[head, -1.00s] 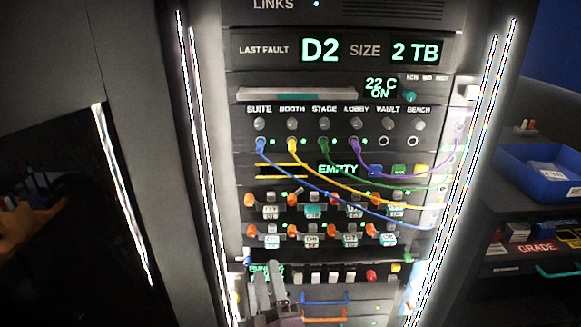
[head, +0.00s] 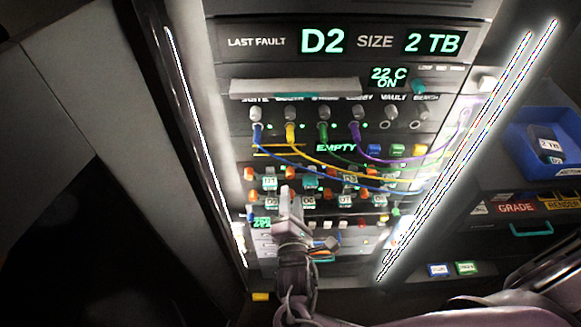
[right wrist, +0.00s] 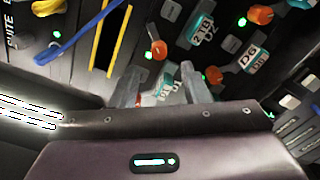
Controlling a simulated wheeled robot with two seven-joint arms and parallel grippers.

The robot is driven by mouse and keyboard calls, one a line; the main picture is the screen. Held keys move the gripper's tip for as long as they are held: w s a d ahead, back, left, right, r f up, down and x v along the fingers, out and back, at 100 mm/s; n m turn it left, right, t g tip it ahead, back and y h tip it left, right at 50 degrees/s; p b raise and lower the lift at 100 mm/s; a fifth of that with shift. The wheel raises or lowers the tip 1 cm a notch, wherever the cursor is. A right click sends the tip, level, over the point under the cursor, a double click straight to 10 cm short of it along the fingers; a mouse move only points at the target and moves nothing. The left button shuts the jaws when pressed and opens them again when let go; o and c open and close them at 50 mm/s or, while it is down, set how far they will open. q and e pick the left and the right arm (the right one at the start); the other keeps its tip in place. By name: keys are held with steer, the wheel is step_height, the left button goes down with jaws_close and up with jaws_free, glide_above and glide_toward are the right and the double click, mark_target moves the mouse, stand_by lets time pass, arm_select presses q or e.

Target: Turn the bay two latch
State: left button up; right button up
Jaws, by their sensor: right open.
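The rack (head: 480,110) holds two rows of drive bays with orange latches beside small labels. The second latch of the upper row (head: 290,172), seemingly bay two's, shows just above my right gripper; its bay number is unreadable. My right gripper (head: 287,195) is upright before the lower row, partly hiding it. In the right wrist view, my right gripper (right wrist: 160,82) is open, with part of a teal-labelled bay (right wrist: 168,88) showing between its fingers. An orange latch (right wrist: 158,48) beside a teal "2 TB" label (right wrist: 201,29) lies beyond the fingertips. My left gripper is out of view.
Blue, yellow, green and purple cables (head: 400,162) hang across the panel above the bays. A grey bar (head: 295,87) juts out higher up. A blue bin (head: 520,145) holding a "2 TB" drive (head: 548,140) stands at right.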

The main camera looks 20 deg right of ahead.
mark_target(291, 177)
steer(key=p+x, duration=0.1)
steer(key=x, duration=0.5)
steer(key=shift+w+f, duration=0.1)
steer(key=shift+w, duration=0.15)
steer(key=shift+s, duration=0.25)
steer(key=shift+w, duration=0.1)
jaws_close()
